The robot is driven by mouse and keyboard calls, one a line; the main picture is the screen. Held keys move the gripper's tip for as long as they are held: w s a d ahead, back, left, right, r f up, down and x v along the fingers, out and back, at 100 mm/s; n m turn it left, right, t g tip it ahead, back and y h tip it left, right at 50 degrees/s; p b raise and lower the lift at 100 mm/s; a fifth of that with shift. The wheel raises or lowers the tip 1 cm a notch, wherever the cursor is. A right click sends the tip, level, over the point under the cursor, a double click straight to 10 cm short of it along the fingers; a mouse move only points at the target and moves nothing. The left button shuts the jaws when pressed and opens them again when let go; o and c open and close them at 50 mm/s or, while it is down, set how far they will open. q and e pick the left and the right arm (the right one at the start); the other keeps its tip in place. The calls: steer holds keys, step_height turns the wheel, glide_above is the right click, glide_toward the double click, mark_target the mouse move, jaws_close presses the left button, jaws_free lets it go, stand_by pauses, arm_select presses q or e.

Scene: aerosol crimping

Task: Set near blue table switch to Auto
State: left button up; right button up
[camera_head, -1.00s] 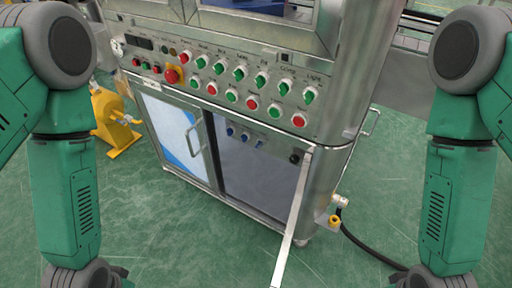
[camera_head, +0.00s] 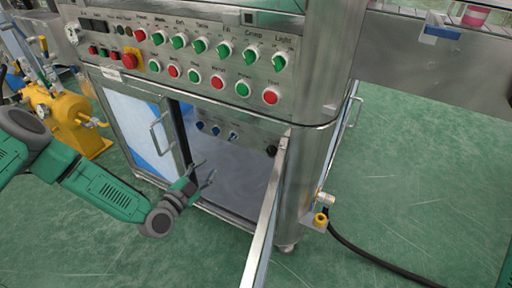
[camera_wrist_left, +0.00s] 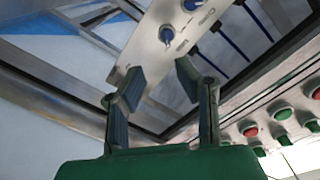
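Several small blue switches (camera_head: 216,129) sit in a row on a grey panel inside the open cabinet, in the head view. Two of them show in the wrist view, one blue knob (camera_wrist_left: 167,34) near the panel's end and another blue knob (camera_wrist_left: 192,4) farther up. My left gripper (camera_head: 206,172) is at the cabinet opening, below the switch row and apart from it. In the wrist view the left gripper (camera_wrist_left: 158,78) has its fingers spread and empty, with the near knob beyond the gap. The switch labels are too small to read reliably. My right gripper is not in view.
The open cabinet door (camera_head: 266,220) juts forward right of the opening. The left door (camera_head: 137,122) is shut and has a handle. A control panel (camera_head: 150,62) with green and red buttons and knobs lies above. A yellow machine (camera_head: 65,115) stands left.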

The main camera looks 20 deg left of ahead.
mark_target(230, 140)
arm_select(q)
steer(key=shift+m, duration=0.3)
steer(key=w+b, duration=0.1)
steer(key=w, duration=0.3)
steer(key=w+d+b, duration=0.1)
steer(key=w+b, duration=0.1)
steer(key=w, duration=0.3)
steer(key=w+d+b, duration=0.1)
steer(key=w+b, duration=0.1)
steer(key=w, duration=0.3)
steer(key=shift+w+d+r, duration=0.2)
steer(key=shift+d+r, duration=0.05)
steer(key=shift+r, duration=0.15)
steer(key=shift+a, duration=0.2)
steer(key=shift+a+f, duration=0.1)
steer(key=shift+a, duration=0.1)
jaws_close()
steer(key=shift+d, duration=0.15)
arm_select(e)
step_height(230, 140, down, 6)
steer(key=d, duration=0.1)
